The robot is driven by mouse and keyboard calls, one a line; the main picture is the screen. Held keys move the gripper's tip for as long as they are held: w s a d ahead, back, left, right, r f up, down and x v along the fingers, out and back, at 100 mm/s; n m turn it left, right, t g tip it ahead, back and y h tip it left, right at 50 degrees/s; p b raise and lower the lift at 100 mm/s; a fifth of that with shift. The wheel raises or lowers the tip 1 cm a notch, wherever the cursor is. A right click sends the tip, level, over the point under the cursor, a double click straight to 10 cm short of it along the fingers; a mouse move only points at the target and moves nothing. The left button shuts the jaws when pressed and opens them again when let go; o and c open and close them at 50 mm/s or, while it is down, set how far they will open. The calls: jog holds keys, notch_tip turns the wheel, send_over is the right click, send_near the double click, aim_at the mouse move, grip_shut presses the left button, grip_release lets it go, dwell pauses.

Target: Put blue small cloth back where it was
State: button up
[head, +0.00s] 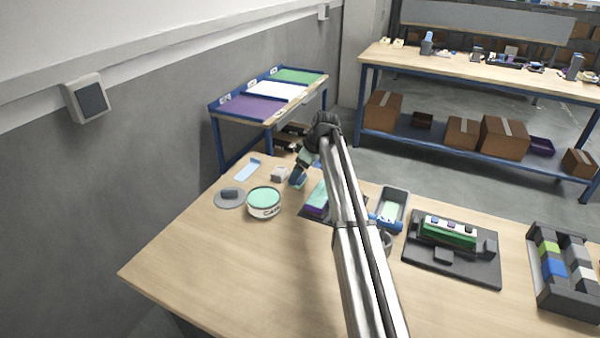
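My gripper (300,176) points down over the far left part of the wooden table, beside a small white block. A small blue patch (297,182) shows at its fingertips; I cannot tell whether this is cloth or part of the fingers, or whether they are open. A stack of folded teal, purple and blue pieces (317,202), apparently cloths, lies on a dark mat right of the gripper, partly hidden by my arm. A flat light blue piece (247,169) lies near the table's far left edge; I cannot tell if it is cloth.
A round tin with a teal top (264,202) and a grey disc with a dark block (230,196) stand left. A grey tray (404,199), a black fixture (452,267) and a block rack (566,270) stand right. The table's front left is clear.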

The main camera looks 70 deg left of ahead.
jog(key=v, duration=1.1)
